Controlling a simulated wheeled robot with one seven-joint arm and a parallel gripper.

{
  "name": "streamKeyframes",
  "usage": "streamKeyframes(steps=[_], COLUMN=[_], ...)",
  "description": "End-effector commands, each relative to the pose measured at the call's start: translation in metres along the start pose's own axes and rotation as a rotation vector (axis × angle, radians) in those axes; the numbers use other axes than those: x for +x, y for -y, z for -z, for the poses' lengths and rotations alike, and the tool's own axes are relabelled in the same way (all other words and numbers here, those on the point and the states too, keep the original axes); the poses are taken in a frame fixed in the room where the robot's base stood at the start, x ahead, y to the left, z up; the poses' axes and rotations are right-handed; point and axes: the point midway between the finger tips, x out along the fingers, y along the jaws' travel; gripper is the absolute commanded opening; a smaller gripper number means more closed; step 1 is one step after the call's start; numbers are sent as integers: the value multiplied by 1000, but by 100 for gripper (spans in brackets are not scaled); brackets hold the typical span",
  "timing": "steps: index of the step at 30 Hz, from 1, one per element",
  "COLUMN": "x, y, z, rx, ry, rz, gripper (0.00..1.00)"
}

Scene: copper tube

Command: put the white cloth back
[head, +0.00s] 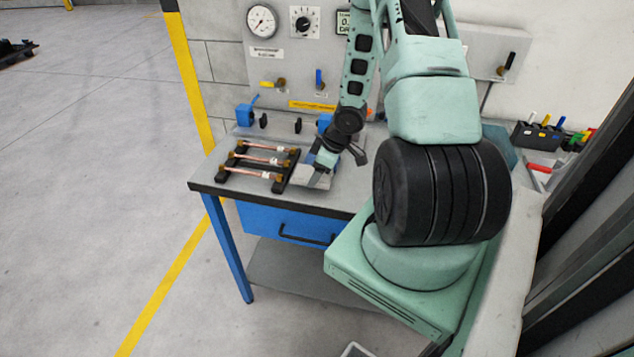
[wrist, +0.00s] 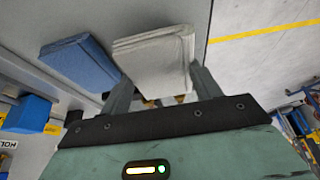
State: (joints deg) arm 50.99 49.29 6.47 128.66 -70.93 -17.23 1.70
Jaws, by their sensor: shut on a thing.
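The white cloth (wrist: 155,62) is a folded, flat pad between the fingers of my gripper (wrist: 162,88) in the wrist view. My gripper is shut on it. In the head view my gripper (head: 318,168) is low over the workbench, just right of the copper tube rack, with the pale cloth (head: 308,177) at its tip. I cannot tell whether the cloth touches the bench top.
Several copper tubes (head: 262,160) lie across a black rack on the workbench (head: 235,185). A panel with a gauge (head: 262,20) and valves stands behind. A blue drawer (head: 290,224) is under the top. A tool holder (head: 537,136) stands at right. The bench's front edge is close to my gripper.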

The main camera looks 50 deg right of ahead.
Motion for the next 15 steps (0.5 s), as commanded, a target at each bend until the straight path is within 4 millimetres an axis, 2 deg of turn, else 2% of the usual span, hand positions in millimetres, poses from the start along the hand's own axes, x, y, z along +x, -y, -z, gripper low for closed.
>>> streamKeyframes(steps=[1, 6, 15], x=[10, 26, 28], y=[0, 0, 0], z=[-5, -11, -12], rx=[-1, -1, 0], ry=[3, 1, 0], rz=[2, 2, 0], gripper=[41, 41, 41])
